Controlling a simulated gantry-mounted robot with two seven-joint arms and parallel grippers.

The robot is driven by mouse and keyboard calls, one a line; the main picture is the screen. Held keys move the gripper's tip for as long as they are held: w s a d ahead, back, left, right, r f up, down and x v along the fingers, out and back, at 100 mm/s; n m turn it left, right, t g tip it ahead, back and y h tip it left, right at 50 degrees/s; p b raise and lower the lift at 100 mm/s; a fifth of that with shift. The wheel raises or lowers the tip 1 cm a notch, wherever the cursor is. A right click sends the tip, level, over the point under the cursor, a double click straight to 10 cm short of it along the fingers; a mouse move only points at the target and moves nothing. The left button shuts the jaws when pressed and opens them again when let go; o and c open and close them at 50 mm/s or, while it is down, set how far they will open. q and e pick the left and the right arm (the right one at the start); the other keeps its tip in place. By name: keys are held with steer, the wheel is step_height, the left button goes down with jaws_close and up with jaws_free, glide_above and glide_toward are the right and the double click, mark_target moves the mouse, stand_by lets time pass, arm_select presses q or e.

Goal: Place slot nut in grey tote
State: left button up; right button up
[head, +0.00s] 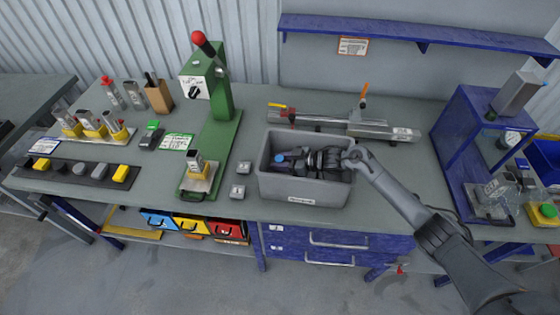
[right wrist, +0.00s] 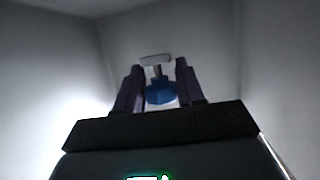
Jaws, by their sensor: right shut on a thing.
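The grey tote (head: 303,190) stands on the bench, open at the top, with a white label on its front. My right gripper (head: 285,160) reaches down into it from the right, fingers pointing left. In the right wrist view, the gripper (right wrist: 160,88) is shut on the slot nut (right wrist: 157,60), which shows a pale grey crossbar and a round blue part (right wrist: 160,93) between the fingers. The blue part also shows in the head view at the fingertips. The tote's pale walls surround the gripper in the wrist view. Whether the slot nut touches the floor is unclear. My left gripper is not in view.
Two small grey blocks (head: 238,192) lie left of the tote. A green lever press (head: 212,145) stands further left. A long metal clamp (head: 345,124) lies behind the tote. A blue frame (head: 460,135) stands at the right. A blue shelf (head: 415,40) hangs above.

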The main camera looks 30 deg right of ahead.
steer(key=shift+f, duration=0.2)
steer(key=o, duration=1)
steer(key=shift+f, duration=0.1)
steer(key=shift+o, duration=0.2)
steer(key=shift+r+p, duration=0.4)
steer(key=shift+r, duration=0.25)
steer(key=shift+s+d+r, duration=0.1)
steer(key=shift+s+d, duration=0.1)
steer(key=shift+s, duration=0.1)
steer(key=v, duration=0.7)
steer(key=shift+w+r, duration=0.1)
steer(key=shift+r, duration=0.05)
